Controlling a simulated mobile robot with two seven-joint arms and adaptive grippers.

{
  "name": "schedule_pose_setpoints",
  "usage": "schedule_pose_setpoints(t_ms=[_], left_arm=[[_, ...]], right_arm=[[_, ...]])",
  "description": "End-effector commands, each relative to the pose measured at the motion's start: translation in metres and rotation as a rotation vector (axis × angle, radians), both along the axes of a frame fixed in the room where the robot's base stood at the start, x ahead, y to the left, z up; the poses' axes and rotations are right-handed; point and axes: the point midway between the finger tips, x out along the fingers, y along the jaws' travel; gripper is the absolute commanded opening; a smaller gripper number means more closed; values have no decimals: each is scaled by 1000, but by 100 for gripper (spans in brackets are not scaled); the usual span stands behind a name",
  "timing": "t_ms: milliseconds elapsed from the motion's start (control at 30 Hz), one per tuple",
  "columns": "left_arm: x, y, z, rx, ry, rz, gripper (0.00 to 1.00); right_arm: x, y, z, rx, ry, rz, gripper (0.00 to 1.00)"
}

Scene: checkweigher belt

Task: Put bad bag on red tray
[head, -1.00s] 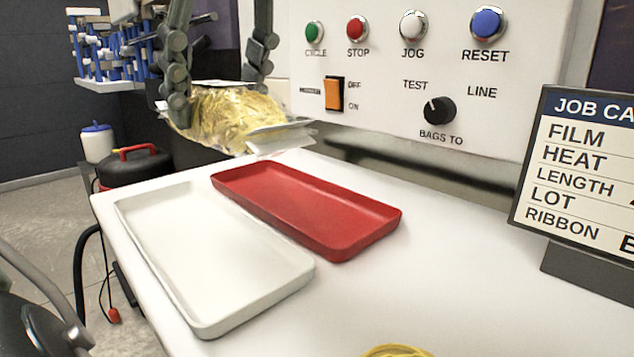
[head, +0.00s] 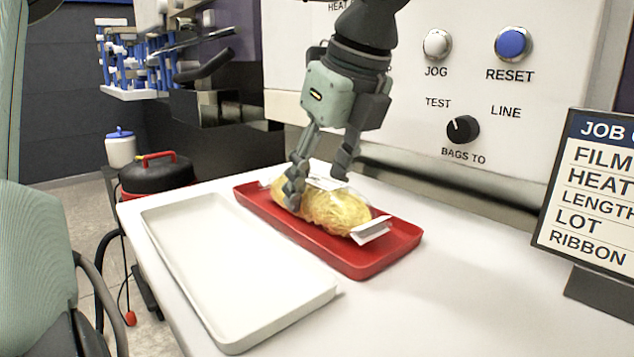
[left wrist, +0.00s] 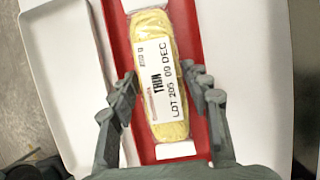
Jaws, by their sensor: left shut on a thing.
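The clear bag of yellow noodle-like food (head: 335,213) is lengthwise within the outline of the red tray (head: 402,246). I cannot tell whether it rests fully on the tray floor. In the left wrist view the bag (left wrist: 172,130) carries a white label reading "THIN" and "LOT 205 09 DEC". My left gripper (head: 318,188) comes down from above and is shut on the bag, one finger on each long side; its fingers (left wrist: 167,92) also show in the wrist view. My right gripper is out of view.
An empty white tray (head: 230,275) lies left of the red tray on the white table. The control panel (head: 462,90) rises behind, and a job card sign (head: 590,190) stands at right. The table front right of the trays is clear.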

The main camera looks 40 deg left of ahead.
Motion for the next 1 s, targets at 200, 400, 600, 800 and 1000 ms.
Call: schedule_pose_setpoints(t_ms=[200, 400, 600, 800, 1000], left_arm=[[0, 0, 0, 1, -3, 0, 9], [0, 0, -2, 1, -2, 0, 49], [0, 0, -1, 1, -2, -1, 68], [0, 0, -1, 1, -2, -1, 68], [1, -2, 7, 3, -6, 0, 68]], right_arm=[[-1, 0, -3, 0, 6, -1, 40], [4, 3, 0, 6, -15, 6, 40], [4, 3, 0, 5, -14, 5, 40], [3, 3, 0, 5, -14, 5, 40], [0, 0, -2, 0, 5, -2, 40]])
